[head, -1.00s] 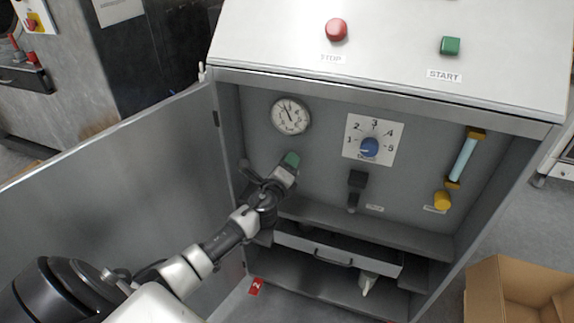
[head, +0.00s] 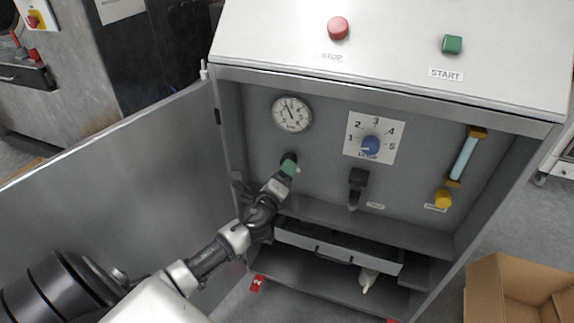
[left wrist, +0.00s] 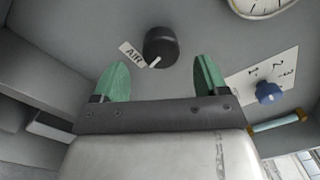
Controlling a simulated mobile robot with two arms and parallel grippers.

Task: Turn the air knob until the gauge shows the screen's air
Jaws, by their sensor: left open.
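The black air knob (left wrist: 161,47) has a white pointer mark and sits beside an AIR label (left wrist: 132,54) in the left wrist view. In the head view the knob (head: 289,157) shows just beyond my left gripper. My left gripper (left wrist: 160,80) is open, its green fingertips spread on either side below the knob, apart from it. In the head view the gripper (head: 287,168) is inside the cabinet, under the round gauge. The gauge (head: 292,114) has a white face and a dark needle pointing up and slightly left. No screen is in view. My right gripper is not in view.
A blue knob (head: 370,145) on a numbered dial plate is right of the gauge. The open cabinet door (head: 130,190) stands left of my arm. A drawer (head: 335,252) is below.

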